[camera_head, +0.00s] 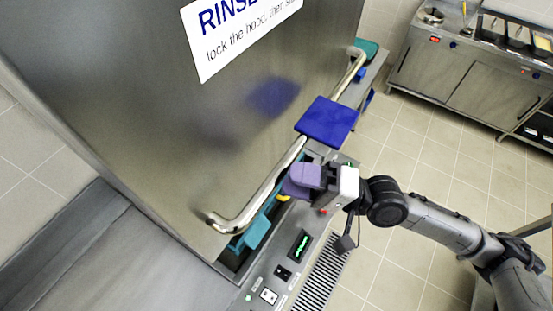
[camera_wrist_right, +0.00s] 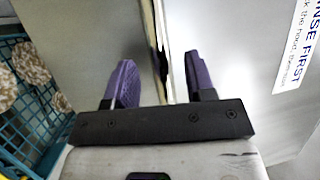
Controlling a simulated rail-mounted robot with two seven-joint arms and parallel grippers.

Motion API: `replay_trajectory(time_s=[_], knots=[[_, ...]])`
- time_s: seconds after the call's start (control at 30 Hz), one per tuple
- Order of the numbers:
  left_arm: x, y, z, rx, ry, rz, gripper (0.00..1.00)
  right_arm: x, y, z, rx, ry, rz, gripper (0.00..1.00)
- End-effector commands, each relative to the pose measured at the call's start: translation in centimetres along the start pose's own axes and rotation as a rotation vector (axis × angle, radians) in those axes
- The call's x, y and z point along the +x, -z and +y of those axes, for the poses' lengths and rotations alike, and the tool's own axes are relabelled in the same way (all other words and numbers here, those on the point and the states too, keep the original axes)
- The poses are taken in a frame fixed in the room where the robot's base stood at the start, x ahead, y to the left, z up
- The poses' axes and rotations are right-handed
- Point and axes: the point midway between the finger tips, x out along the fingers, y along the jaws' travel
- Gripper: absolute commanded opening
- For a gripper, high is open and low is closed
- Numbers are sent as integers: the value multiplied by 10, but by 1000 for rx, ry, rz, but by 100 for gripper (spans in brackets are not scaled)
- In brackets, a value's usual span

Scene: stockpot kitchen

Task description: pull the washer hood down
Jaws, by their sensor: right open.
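The washer hood (camera_head: 130,90) is a large brushed steel panel filling the left and middle of the head view. A steel bar handle (camera_head: 262,195) runs along its front, with a blue pad (camera_head: 328,121) at its middle. My right gripper (camera_head: 300,180), with purple fingers, is beside the handle, just below the blue pad. In the right wrist view its two fingers are apart (camera_wrist_right: 160,85), with a narrow pale vertical strip beyond the gap; I cannot tell whether this is the handle or the hood's edge. No contact with the handle is clear. My left gripper is out of view.
A teal basket (camera_wrist_right: 30,125) with patterned round items is at the left of the right wrist view. A control panel (camera_head: 299,245) and a drain grille (camera_head: 322,275) lie below the hood. A steel counter (camera_head: 480,75) stands at the back right, with open tiled floor before it.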

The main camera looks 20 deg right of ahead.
Motion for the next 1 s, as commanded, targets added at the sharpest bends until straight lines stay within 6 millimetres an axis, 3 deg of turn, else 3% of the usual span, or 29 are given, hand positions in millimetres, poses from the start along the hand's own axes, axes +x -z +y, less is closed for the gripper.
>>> replay_trajectory(time_s=[0.1,0.3,0.8,1.0], knots=[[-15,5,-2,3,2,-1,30,16,0,-5,1,2,-1,50],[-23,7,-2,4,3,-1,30,31,0,-2,1,0,0,50],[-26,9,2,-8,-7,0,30,39,0,1,0,-2,0,50],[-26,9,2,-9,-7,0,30,39,0,1,0,-2,0,33]])
